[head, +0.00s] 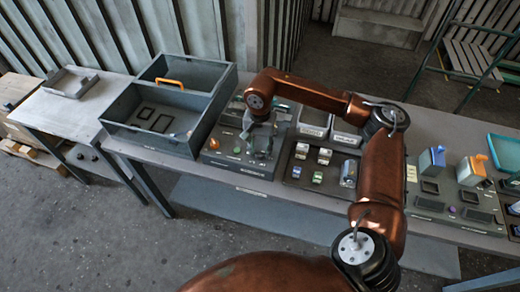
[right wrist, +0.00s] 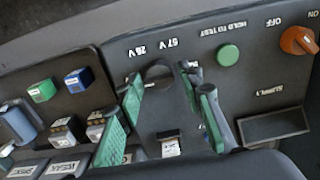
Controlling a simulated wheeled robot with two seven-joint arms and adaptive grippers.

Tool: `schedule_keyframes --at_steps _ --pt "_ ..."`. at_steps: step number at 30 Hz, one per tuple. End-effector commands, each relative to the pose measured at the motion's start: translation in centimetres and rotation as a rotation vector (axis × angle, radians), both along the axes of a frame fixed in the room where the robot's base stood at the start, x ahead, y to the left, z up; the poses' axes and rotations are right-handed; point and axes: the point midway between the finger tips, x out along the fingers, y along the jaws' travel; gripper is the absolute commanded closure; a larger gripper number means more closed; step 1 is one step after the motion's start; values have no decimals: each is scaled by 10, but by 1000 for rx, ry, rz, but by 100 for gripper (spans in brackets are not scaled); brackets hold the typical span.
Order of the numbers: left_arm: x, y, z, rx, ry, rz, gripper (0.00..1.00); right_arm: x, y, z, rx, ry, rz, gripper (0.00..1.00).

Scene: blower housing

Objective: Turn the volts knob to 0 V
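The volts knob (right wrist: 158,73) is a round dark knob on a grey panel (right wrist: 255,88), with volt labels printed upside down beside it in the right wrist view. Its pointer direction is too dark to tell. My right gripper (right wrist: 161,84) is open, with green-padded fingers on either side of the knob; contact cannot be told. In the head view my right gripper (head: 262,150) hangs over the panel (head: 225,163) and hides the knob. My left gripper is not in view.
The panel also has a green button (right wrist: 228,55) and an orange switch (right wrist: 298,40). A tray with small blocks (head: 320,172) lies right of it. A grey open box (head: 175,105) stands to the left. More devices (head: 450,190) sit at the right.

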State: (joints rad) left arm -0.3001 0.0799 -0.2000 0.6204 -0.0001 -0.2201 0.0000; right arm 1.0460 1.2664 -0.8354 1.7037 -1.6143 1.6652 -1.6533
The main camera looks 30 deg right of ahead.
Motion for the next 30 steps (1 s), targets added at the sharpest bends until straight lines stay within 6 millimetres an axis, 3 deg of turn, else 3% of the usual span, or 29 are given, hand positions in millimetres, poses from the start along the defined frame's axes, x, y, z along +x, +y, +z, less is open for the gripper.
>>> schedule_keyframes --at_steps 3,14,30 --pt "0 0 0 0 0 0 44 0 0 0 -1 1 0 56" --pt "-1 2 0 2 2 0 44 0 -1 5 -1 0 -2 56" --pt "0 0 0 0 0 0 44 1 0 103 -1 -1 -1 56"
